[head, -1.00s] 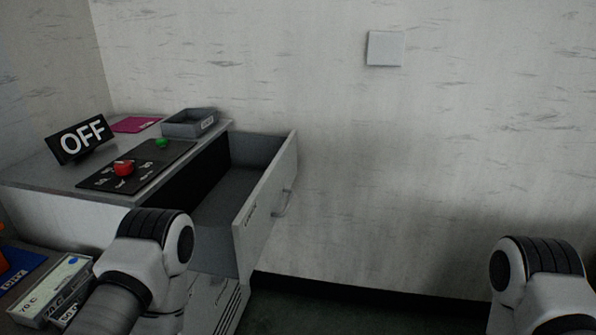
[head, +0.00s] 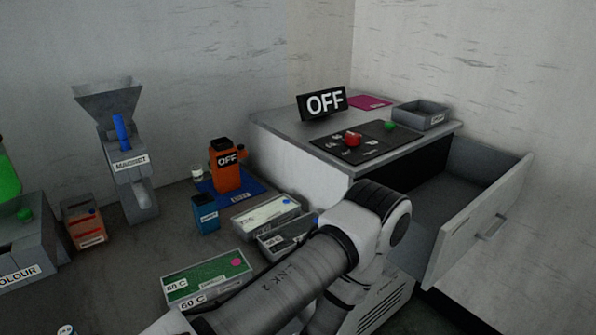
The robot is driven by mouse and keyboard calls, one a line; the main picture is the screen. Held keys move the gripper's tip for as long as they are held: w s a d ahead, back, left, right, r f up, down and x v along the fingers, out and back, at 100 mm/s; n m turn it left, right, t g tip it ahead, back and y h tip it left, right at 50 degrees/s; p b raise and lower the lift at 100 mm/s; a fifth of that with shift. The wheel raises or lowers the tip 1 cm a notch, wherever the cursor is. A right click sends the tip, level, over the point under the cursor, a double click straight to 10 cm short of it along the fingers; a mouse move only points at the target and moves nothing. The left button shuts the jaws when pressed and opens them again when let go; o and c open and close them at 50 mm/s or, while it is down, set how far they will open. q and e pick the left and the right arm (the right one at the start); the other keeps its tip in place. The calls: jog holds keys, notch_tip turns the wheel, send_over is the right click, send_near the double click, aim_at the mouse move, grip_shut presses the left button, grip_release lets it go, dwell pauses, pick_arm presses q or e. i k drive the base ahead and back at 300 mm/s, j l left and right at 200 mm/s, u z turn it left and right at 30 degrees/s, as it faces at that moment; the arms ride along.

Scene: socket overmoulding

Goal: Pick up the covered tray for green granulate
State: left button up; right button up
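A shallow grey tray with green granulate (head: 208,278) lies on the dark table at the lower middle of the head view. A pink dot and small white labels show on it; whether a clear cover is on top is hard to tell. Neither gripper shows in the head view.
Beside it are a pale-filled tray (head: 266,217) and a partly hidden grey tray (head: 284,240). An orange device marked OFF (head: 229,169), a blue box (head: 206,219) and a hopper machine (head: 128,160) stand behind. An open drawer (head: 480,215) juts out at the right.

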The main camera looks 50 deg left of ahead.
aim_at(188, 288)
jog(key=u, duration=2.15)
jog(key=l+z, duration=0.1)
jog(key=z, duration=0.3)
